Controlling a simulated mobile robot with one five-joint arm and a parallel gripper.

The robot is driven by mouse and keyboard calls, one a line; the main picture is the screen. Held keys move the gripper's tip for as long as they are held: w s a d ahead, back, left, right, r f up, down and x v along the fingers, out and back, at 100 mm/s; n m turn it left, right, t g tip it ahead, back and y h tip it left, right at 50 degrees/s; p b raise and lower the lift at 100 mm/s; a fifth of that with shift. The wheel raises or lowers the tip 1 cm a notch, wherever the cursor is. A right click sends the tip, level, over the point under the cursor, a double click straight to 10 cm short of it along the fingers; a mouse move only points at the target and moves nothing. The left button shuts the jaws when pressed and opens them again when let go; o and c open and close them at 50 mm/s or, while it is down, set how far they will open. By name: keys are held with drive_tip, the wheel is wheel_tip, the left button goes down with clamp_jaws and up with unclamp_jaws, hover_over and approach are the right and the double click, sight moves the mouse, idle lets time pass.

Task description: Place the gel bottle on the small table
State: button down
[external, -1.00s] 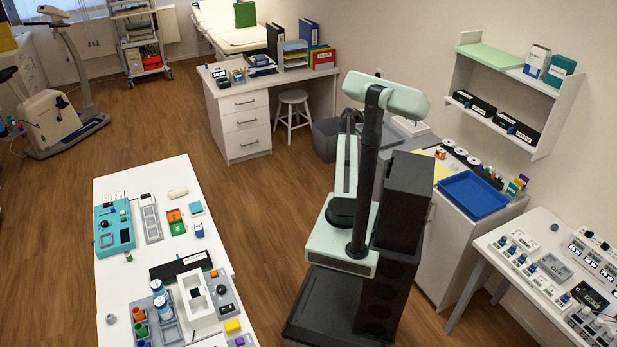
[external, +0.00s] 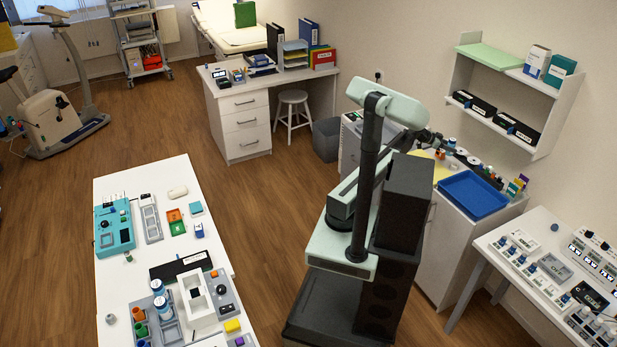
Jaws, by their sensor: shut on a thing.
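My gripper (external: 436,139) is at the end of my arm, over the back part of the white cabinet (external: 423,240) on the right. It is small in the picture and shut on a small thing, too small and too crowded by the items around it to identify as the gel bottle. Bottles with blue and white parts (external: 162,304) stand on the long white table (external: 125,273) at the left. A white table with grey legs (external: 497,278) stands at the lower right. I cannot tell which table is the small table.
A blue tray (external: 473,195) lies on the cabinet, near small jars and boxes. A wall shelf (external: 505,88) with boxes hangs above it. A desk (external: 240,125), a stool (external: 291,112) and a grey bin (external: 326,139) stand behind. The wooden floor left of my base is clear.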

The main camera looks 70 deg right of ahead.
wheel_tip(320, 180, down, 8)
drive_tip(key=b, duration=0.8)
drive_tip(key=shift+f, duration=0.25)
drive_tip(key=shift+r, duration=0.25)
drive_tip(key=shift+f, duration=0.2)
drive_tip(key=c, duration=0.9)
unclamp_jaws()
drive_tip(key=shift+o, duration=0.2)
drive_tip(key=shift+r, duration=0.1)
